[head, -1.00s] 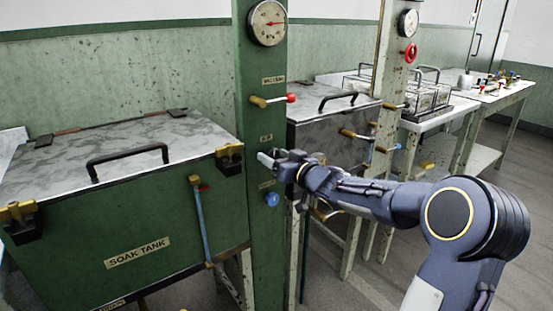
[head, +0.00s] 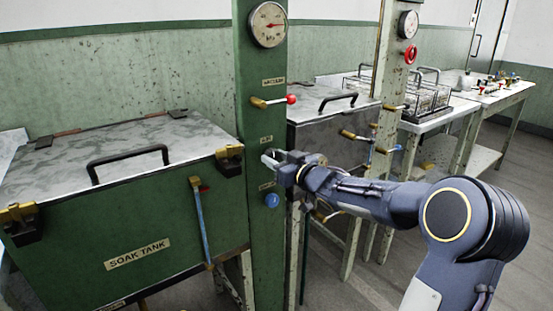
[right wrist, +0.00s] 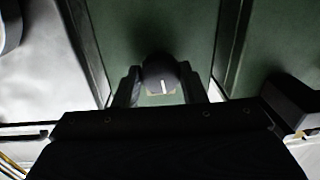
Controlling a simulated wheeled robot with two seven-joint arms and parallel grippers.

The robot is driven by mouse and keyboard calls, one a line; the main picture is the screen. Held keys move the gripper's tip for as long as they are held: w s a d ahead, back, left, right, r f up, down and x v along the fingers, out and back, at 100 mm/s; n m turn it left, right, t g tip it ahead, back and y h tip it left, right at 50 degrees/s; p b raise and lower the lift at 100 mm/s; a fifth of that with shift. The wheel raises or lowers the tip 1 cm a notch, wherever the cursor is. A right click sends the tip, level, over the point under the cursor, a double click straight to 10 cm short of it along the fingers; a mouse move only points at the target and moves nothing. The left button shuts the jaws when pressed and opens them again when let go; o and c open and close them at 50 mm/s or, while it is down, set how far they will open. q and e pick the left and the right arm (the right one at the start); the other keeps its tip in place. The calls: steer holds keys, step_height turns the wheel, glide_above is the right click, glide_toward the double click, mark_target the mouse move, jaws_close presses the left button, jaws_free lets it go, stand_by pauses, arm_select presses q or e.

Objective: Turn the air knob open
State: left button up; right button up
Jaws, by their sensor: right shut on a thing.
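The air knob (right wrist: 160,72) is a dark round knob with a white pointer line, on the green post (head: 262,118). In the right wrist view it sits between the two fingers of my right gripper (right wrist: 160,88), which are shut on it. The white line stands close to upright in that view. In the head view my right gripper (head: 270,158) reaches the post just below the small air label (head: 266,140), and its fingers hide the knob there. My left gripper is not in view.
A red-tipped valve lever (head: 290,99) sticks out above, under a round gauge (head: 268,24). A blue knob (head: 272,200) sits just below my gripper. The green soak tank (head: 60,262) stands left of the post. A second lidded tank (head: 318,113) stands behind, to the right.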

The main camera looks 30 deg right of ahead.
steer(key=n, duration=0.3)
steer(key=shift+n, duration=0.3)
steer(key=n+b, duration=0.1)
steer(key=n, duration=0.2)
steer(key=n+b, duration=0.2)
steer(key=n, duration=0.2)
steer(key=shift+a+f+n+h, duration=0.1)
steer(key=shift+n+h, duration=0.2)
steer(key=shift+n, duration=0.1)
steer(key=shift+n+b, duration=0.85)
steer(key=shift+n, duration=0.95)
steer(key=shift+h, duration=0.3)
steer(key=o, duration=1)
steer(key=s, duration=0.2)
steer(key=s+p, duration=0.1)
steer(key=s, duration=0.4)
steer(key=shift+s+d+r, duration=0.35)
steer(key=shift+s+r, duration=0.05)
